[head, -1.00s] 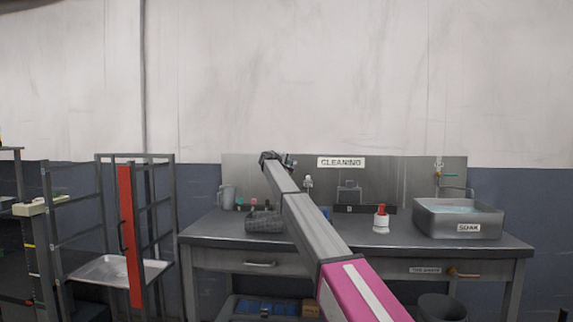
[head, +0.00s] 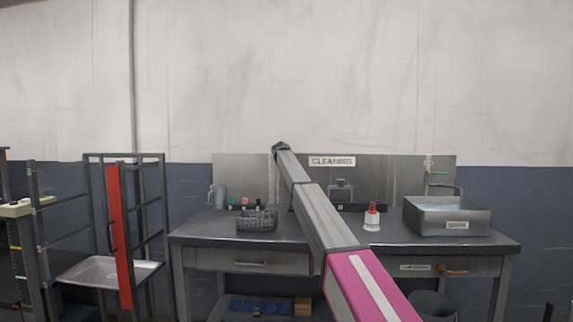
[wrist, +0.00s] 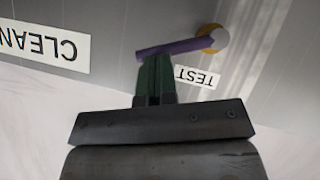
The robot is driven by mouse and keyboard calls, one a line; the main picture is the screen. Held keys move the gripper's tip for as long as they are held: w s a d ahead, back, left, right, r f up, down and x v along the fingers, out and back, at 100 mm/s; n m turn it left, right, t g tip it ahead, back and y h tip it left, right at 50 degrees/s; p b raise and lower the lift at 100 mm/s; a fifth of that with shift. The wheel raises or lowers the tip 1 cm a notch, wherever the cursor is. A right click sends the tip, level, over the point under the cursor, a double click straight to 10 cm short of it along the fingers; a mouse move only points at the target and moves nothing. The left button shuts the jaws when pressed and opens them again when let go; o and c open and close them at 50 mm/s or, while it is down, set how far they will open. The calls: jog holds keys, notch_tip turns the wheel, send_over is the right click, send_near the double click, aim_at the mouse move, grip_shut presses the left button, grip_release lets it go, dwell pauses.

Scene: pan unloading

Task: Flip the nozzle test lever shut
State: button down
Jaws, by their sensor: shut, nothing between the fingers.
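In the head view my gripper (head: 281,148) is at the top of the panel, left of the CLEANING sign (head: 332,160). The lever is hidden there behind my arm.
Below is a bench (head: 190,232) with a dark basket (head: 257,221), a white bottle with a red top (head: 372,217) and a SOAK sink (head: 425,218). A rack with a red upright (head: 119,238) stands left. The wall above the panel is bare.

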jog(key=shift+d+f+m+y, duration=0.7)
jog(key=shift+f+m+y, duration=0.25)
jog(key=shift+y, duration=0.15)
jog(key=shift+f, duration=0.1)
jog(key=w+d+r+v, duration=0.1)
jog(key=r+v, duration=0.1)
jog(key=v, duration=1)
jog(key=shift+a+r, duration=0.4)
jog(key=shift+r, duration=0.05)
jog(key=shift+s, duration=0.1)
jog(key=shift+s, duration=0.1)
